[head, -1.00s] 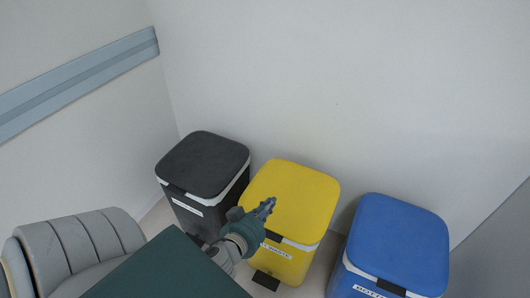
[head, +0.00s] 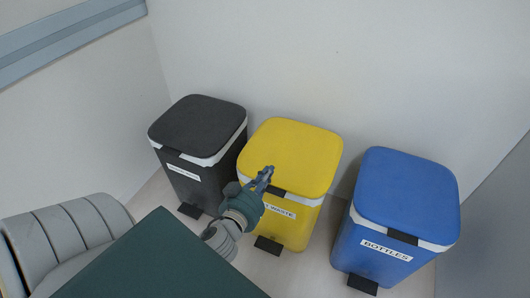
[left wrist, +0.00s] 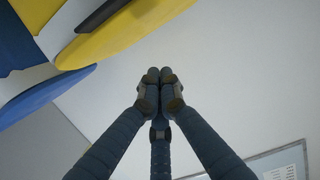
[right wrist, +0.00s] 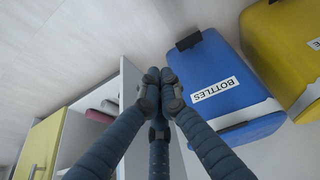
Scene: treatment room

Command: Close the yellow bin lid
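The yellow bin (head: 290,232) stands between two other bins. Its yellow lid (head: 295,150) lies down flat on the body, with a white liner edge showing under it at the front. My left gripper (head: 266,173) is shut and empty, and overlaps the lid's front left edge in the head view. In the left wrist view, the fingers (left wrist: 160,74) point at bare wall, apart from the yellow lid (left wrist: 125,30). My right gripper (right wrist: 160,76) is shut and empty, in front of the blue bin in its own view; the yellow bin (right wrist: 285,45) shows at the upper right there.
A black bin (head: 200,130) stands at the left, lid down. A blue bin (head: 405,195) labelled BOTTLES stands at the right, lid down. Black pedals stick out at the floor. An open shelf unit (right wrist: 95,115) shows in the right wrist view.

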